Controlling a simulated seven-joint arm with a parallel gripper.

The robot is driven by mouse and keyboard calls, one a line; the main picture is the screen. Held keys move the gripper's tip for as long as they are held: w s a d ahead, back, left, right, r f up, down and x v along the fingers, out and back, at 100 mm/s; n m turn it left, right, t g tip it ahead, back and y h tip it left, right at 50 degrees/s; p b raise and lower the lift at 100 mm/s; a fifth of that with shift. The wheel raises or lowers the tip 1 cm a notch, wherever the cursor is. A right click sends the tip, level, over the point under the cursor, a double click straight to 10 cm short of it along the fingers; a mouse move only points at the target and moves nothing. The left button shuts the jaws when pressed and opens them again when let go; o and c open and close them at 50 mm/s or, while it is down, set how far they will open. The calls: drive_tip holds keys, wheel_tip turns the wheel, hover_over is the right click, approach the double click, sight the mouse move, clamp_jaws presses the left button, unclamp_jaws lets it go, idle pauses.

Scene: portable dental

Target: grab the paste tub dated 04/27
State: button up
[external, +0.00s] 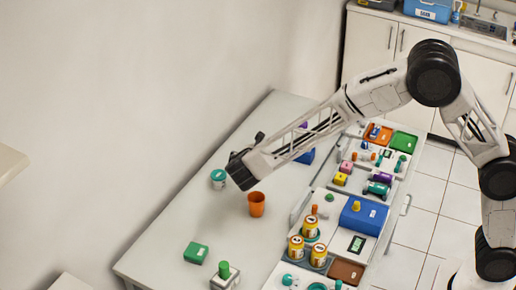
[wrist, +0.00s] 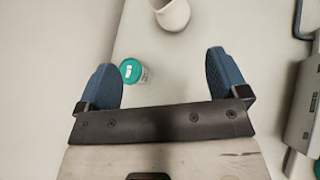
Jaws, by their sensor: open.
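A small white tub with a teal lid (wrist: 131,71) stands on the pale worktop in the wrist view, just inside the left finger. It also shows in the external view (external: 218,179), beside my gripper. A white patch is on its lid, but I cannot read a date. My gripper (wrist: 162,68) is open and empty, its two blue fingers wide apart. In the external view my gripper (external: 243,158) hangs over the worktop. Several yellow labelled tubs (external: 310,227) stand in the tray section on the right; their dates are also too small to read.
An orange cup (external: 257,204) stands right of the teal-lidded tub. A pale rounded vessel (wrist: 172,13) shows at the top of the wrist view. A green box (external: 196,252) lies near the front. Trays with a blue box (external: 363,216) line the right. The worktop's left side is clear.

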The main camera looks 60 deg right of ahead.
sight(219, 176)
drive_tip(key=w+a+f+n, duration=0.1)
drive_tip(key=w+f, duration=0.1)
drive_tip(key=f, duration=0.1)
drive_tip(key=w+a+f+n+t, duration=0.1)
drive_tip(key=w+a+f+n, duration=0.1)
drive_tip(key=w+f, duration=0.1)
drive_tip(key=w+a+f+n+t, duration=0.1)
drive_tip(key=w+f, duration=0.2)
drive_tip(key=shift+w+a, duration=0.2)
drive_tip(key=shift+d, duration=0.1)
drive_tip(key=shift+x, duration=1.2)
drive_tip(key=shift+x, duration=2.6)
drive_tip(key=shift+w, duration=0.1)
drive_tip(key=c, duration=1)
